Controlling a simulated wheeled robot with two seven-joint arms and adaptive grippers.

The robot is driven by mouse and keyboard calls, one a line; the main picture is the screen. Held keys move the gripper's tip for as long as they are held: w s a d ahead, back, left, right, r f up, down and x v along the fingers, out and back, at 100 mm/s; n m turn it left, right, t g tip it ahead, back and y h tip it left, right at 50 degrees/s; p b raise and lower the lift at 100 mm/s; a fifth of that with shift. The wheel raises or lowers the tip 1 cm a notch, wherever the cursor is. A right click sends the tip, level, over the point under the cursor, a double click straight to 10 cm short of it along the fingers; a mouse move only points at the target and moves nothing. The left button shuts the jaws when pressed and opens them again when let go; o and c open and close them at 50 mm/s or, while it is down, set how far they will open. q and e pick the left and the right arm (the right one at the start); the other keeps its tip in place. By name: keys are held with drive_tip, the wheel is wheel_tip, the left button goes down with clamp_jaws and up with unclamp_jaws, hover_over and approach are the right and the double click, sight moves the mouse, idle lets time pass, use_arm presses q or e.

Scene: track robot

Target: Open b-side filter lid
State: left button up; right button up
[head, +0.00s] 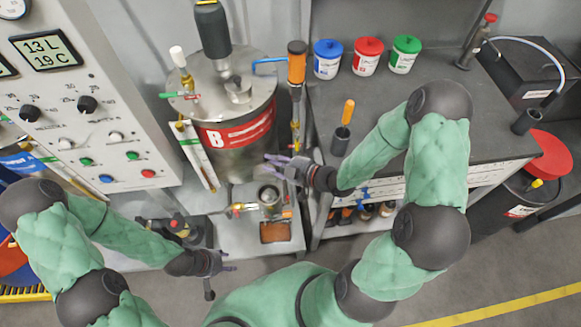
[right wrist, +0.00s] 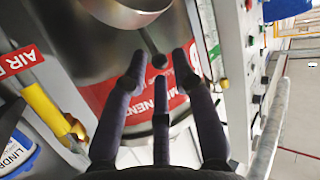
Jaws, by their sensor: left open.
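The B-side tank (head: 232,135) is a metal drum with a red "B" label. Below its front stands a small round metal fitting (head: 269,195), apparently the filter with its lid on top; I cannot tell details. My right gripper (head: 277,162) is just above and behind this fitting, close to the tank front, fingers spread and empty. In the right wrist view my right gripper (right wrist: 160,75) has its fingers apart before the red label (right wrist: 115,100). My left gripper (head: 226,262) is open and empty, low at the left.
A control panel (head: 95,100) stands at the left. A bench (head: 385,100) with blue, red and green tubs (head: 367,56) is at the right. The floor in front is clear.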

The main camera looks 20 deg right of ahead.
drive_tip(key=v, duration=1)
drive_tip(key=shift+a+f, duration=0.1)
idle(0.3)
